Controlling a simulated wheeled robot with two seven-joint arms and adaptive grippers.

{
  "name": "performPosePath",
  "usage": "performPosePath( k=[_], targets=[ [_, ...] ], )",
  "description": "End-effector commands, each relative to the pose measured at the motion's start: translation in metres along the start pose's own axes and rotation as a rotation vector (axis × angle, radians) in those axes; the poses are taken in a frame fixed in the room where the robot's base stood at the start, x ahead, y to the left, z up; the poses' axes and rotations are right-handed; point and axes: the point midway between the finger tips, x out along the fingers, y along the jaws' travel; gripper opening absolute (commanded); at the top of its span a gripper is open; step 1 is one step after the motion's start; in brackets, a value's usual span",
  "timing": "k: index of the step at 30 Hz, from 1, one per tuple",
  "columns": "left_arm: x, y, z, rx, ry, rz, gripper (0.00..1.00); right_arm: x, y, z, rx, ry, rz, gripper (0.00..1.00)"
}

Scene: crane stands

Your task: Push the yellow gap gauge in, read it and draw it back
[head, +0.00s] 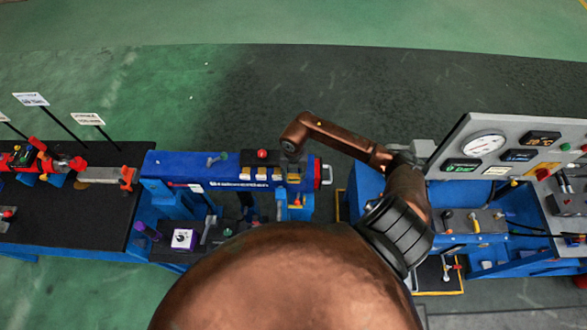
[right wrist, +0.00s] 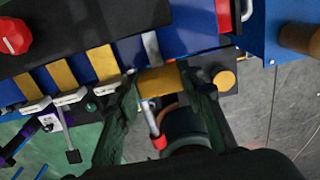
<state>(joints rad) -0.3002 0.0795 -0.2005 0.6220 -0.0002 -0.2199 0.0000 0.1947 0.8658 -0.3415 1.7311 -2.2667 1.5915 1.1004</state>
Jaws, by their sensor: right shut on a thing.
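The yellow gap gauge (right wrist: 158,79) shows in the right wrist view as a yellow block between my right fingers. A grey metal strip (right wrist: 152,47) runs from its far side against the blue stand. I cannot tell how deep the strip sits in a gap. My right gripper (right wrist: 160,88) is shut on the yellow block at the stand's edge. In the head view my right arm reaches over to the right end of the blue stand (head: 205,170), where the gripper (head: 293,168) is small and partly hidden. My left gripper is not in view.
A lever with a red tip (right wrist: 157,138) hangs between my fingers. A yellow round knob (right wrist: 224,80) is close to the right finger. Several yellow bars (right wrist: 62,75) lie along the stand to the left. A gauge panel (head: 490,145) stands at the right in the head view.

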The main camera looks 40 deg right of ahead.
Motion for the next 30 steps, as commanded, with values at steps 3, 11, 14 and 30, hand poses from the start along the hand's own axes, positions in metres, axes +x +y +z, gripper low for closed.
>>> performPosePath(
  k=[3, 11, 14, 30],
  targets=[
    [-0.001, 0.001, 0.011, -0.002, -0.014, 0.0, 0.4, -0.001, 0.0, -0.006, 0.0, 0.007, -0.001, 0.0],
    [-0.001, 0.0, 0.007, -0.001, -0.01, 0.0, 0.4, 0.0, 0.0, -0.007, -0.001, 0.01, 0.0, 0.42],
    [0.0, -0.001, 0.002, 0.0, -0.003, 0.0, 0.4, 0.0, 0.0, -0.006, -0.001, 0.009, 0.0, 0.49],
    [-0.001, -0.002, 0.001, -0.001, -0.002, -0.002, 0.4, -0.013, 0.001, -0.003, -0.002, 0.003, 0.001, 0.54]
  ],
)
